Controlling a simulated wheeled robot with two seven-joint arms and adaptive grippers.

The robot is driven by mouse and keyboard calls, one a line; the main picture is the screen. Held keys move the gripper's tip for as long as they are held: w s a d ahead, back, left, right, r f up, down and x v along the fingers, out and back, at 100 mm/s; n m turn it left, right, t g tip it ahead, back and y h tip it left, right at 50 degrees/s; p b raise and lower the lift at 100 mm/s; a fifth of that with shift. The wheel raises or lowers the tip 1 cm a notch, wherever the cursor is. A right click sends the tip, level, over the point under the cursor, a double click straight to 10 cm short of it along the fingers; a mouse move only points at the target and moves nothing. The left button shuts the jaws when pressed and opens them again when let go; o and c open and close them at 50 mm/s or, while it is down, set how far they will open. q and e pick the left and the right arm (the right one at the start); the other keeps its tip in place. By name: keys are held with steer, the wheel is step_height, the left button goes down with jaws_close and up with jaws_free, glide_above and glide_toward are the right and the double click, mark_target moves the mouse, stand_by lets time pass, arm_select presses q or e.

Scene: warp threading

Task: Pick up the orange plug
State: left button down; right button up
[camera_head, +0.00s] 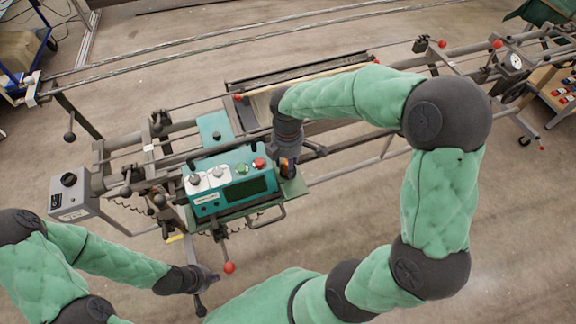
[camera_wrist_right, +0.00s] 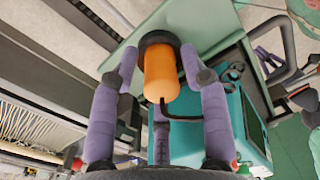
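The orange plug (camera_wrist_right: 161,75) is a short cylinder with a black collar at its far end and a thin black cable at its near end. It sits at the green plate of the machine in the right wrist view. A small bit of orange (camera_head: 284,168) shows under my right gripper (camera_head: 288,160) in the head view. My right gripper's purple fingers (camera_wrist_right: 159,62) stand around the plug, with a narrow gap on the left side; they look open. My left gripper (camera_head: 205,279) is low at the left, apart from the plug, and its finger opening is unclear.
A teal control box (camera_head: 222,183) with knobs and a dark screen stands just left of my right gripper. A grey switch box (camera_head: 70,194) is at the far left. Long rails (camera_head: 240,37) cross behind. A red-ended lever (camera_head: 229,267) stands near my left gripper.

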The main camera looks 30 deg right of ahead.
jaws_close()
step_height(320, 180, up, 10)
steer(key=p, duration=0.4)
step_height(320, 180, up, 5)
steer(key=p, duration=0.4)
steer(key=shift+s, duration=0.1)
stand_by(0.3)
